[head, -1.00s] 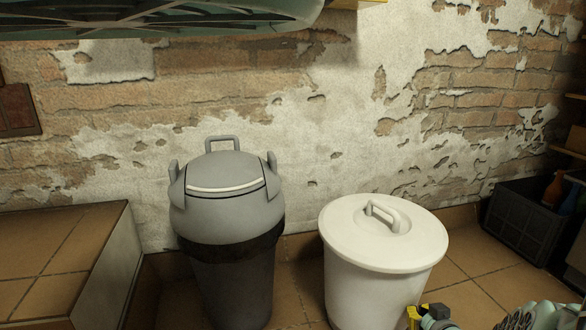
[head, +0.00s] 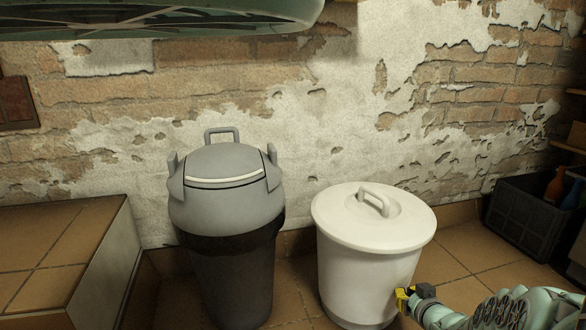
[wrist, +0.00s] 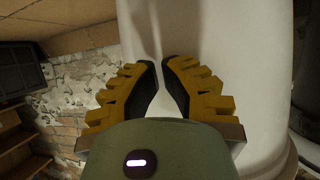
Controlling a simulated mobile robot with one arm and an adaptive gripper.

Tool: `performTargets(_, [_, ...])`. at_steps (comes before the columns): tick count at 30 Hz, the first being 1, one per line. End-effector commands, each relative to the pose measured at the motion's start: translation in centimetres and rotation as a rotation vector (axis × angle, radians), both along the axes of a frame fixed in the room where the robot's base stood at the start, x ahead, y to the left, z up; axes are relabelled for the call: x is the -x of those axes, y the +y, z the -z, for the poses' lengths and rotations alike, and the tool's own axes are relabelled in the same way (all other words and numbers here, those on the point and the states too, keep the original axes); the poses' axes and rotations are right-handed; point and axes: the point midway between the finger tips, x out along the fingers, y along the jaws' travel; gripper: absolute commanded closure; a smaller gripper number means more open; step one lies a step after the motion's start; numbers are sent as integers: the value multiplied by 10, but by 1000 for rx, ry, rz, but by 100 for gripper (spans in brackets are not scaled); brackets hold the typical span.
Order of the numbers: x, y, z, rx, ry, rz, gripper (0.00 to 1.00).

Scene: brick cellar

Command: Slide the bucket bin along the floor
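The white bucket bin (head: 365,275) stands upright on the tiled floor with its round, handled lid (head: 345,225) on. My gripper (head: 402,298), with yellow fingers, is low against the right side of the bin and appears to touch it. In the wrist view the bin's pale wall (wrist: 215,35) fills the area beyond the fingertips. The gripper also shows there (wrist: 159,64); its two fingertips are close together with nothing held between them.
A grey bin with a dark body (head: 232,275) stands close on the left, with a narrow floor gap. A tiled ledge (head: 60,250) is further left. The brick wall (head: 330,130) is behind. A dark crate (head: 525,215) stands at the right; floor between is clear.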

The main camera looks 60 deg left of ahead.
Motion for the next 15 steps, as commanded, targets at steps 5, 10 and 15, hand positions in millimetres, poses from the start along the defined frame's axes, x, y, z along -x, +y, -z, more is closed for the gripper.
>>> performTargets(5, [-9,-1,2,0,-1,4,100])
performTargets(10, [-10,11,3,-2,-2,5,100])
performTargets(15, [-11,31,4,-2,-2,2,100])
